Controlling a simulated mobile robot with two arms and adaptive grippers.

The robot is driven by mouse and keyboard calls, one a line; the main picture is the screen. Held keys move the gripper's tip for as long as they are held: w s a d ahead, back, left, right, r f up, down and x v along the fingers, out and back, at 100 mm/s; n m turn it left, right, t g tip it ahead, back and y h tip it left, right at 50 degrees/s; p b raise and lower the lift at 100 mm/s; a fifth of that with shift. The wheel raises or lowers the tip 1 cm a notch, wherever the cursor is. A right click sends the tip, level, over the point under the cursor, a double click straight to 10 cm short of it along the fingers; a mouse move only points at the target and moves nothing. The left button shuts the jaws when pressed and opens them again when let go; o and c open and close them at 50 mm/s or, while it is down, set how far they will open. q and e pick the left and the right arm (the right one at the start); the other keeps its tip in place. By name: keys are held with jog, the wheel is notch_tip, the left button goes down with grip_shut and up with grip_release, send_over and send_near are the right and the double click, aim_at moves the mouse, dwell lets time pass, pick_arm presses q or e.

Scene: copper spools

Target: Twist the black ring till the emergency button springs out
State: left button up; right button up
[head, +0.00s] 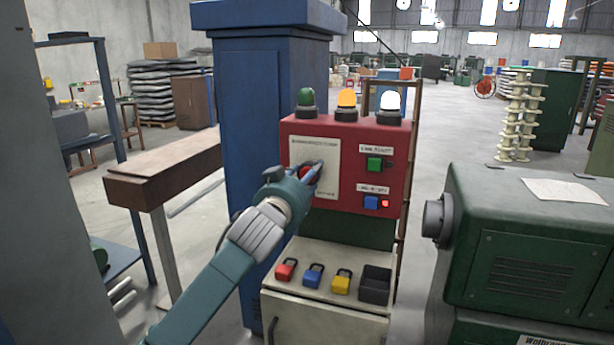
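The red control box (346,148) stands on a cabinet in front of me. The red emergency button (307,173) sits on a pale label plate (326,151) on the box's left half. My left gripper (311,174) reaches in from the lower left, with its fingers at the button and partly covering it. The black ring is too small and too covered to make out. I cannot tell whether the fingers touch the button or are closed on it. My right gripper is not in view.
Green (374,164) and blue (371,202) push buttons are on the box's right half, and lamps stand on top. Padlocks (313,275) and a black bin (375,285) are on the ledge below. A blue column (255,120) stands left, a green machine (530,245) right.

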pick_arm(q)
jog(key=shift+r+m+p, duration=0.15)
jog(key=shift+m+p, duration=2.2)
jog(key=shift+m, duration=1.65)
jog(key=o, duration=1.2)
jog(key=shift+c, duration=0.2)
jog(key=shift+s, duration=0.1)
jog(key=v, duration=1.2)
